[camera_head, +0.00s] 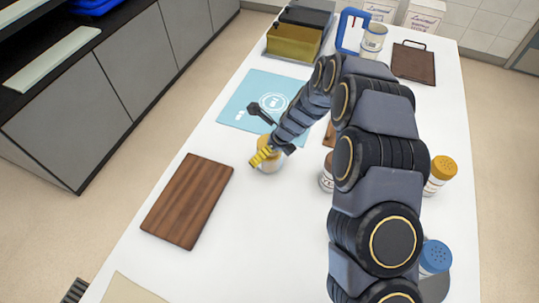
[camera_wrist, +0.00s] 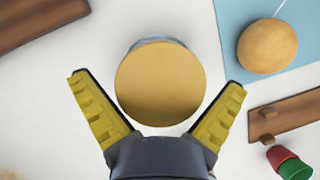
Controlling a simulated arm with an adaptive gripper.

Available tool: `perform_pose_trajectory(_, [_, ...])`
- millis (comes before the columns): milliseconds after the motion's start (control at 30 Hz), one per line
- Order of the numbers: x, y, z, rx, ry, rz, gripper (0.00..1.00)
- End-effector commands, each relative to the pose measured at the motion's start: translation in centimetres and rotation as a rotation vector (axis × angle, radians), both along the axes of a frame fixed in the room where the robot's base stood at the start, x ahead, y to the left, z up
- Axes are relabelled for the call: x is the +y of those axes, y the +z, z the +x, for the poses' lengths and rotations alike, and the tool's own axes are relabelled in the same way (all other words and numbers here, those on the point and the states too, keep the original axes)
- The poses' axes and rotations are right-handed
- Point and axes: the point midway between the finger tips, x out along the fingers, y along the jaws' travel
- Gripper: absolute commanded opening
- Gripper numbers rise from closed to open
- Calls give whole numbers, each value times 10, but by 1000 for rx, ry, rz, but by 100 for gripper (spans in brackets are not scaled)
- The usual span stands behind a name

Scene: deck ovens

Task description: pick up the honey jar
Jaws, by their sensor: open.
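A jar with a round golden lid stands between my fingers; it looks like the honey jar (camera_head: 271,166), though I can read no label. In the wrist view the lid of the honey jar (camera_wrist: 160,83) is seen from above, with a bit of its bluish body showing past the far edge. My gripper (camera_head: 262,156) has yellow finger pads and is over the jar on the white table. In the wrist view my gripper (camera_wrist: 157,84) is open, with one finger on each side of the lid and a gap on both sides. Part of the jar is hidden by the fingers.
A wooden board (camera_head: 188,200) lies at left, a blue mat (camera_head: 243,97) beyond. A round tan item (camera_wrist: 267,46) rests on the mat. A yellow-topped shaker (camera_head: 441,170) and blue-topped shaker (camera_head: 435,258) stand right of my arm. Another jar (camera_head: 326,178) is partly hidden.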

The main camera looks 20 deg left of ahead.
Motion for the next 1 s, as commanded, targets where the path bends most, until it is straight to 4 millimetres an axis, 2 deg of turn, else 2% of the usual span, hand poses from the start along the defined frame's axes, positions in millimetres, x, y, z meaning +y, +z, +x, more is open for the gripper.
perform_pose_trajectory(233, [2, -4, 0, -1, 2, 0, 100])
perform_pose_trajectory(267, [2, -4, 0, -1, 2, 0, 96])
perform_pose_trajectory(300, [2, -4, 0, -1, 2, 0, 79])
perform_pose_trajectory(367, [2, -4, 0, 0, 1, 0, 54])
perform_pose_trajectory(467, [2, -4, 0, 0, 1, 0, 44])
perform_pose_trajectory(1000, [1, 1, 1, -2, 1, 1, 42])
